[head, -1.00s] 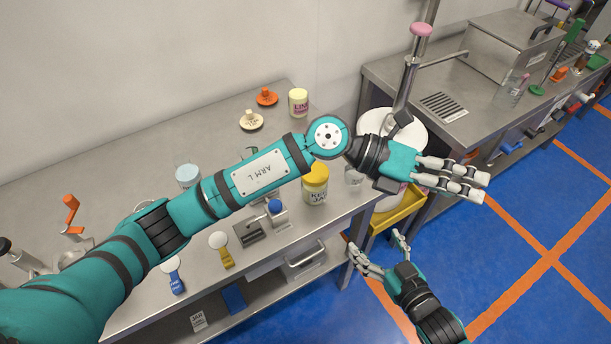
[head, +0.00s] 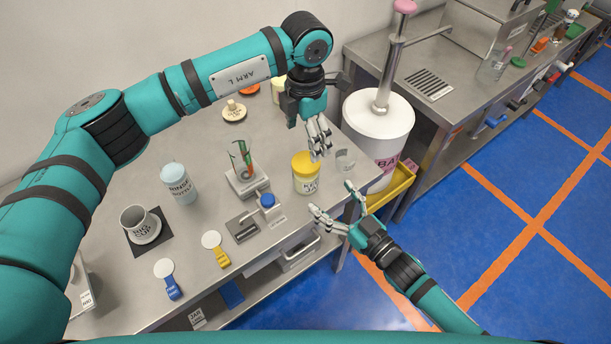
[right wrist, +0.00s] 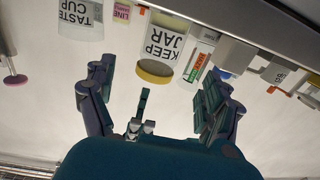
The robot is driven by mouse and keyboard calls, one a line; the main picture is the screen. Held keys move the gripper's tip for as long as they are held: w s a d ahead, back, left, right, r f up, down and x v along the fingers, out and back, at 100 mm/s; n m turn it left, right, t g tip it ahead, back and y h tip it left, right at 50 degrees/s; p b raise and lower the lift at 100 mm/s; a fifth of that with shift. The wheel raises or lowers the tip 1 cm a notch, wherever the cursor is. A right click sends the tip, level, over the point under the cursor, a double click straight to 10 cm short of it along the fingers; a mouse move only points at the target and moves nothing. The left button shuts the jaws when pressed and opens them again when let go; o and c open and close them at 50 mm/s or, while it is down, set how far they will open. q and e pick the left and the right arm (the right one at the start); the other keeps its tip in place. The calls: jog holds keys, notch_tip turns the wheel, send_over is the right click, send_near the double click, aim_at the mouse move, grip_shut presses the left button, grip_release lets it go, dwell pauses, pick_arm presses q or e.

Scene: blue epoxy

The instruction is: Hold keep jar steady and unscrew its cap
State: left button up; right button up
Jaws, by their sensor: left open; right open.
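The keep jar (head: 306,185) stands upright near the bench's front right edge, with its yellow cap (head: 304,163) on. In the right wrist view the jar (right wrist: 165,45) appears inverted, with the cap (right wrist: 155,72) at its lower end. My left gripper (head: 319,142) is open, fingers pointing down, just above and behind the cap to its right; it looks empty. My right gripper (head: 332,198) is open and empty in front of the jar at the bench edge, its fingers spread toward the jar. In the right wrist view the jar lies beyond and between its fingers (right wrist: 160,90).

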aim_at(313, 179)
jog(key=x, duration=1)
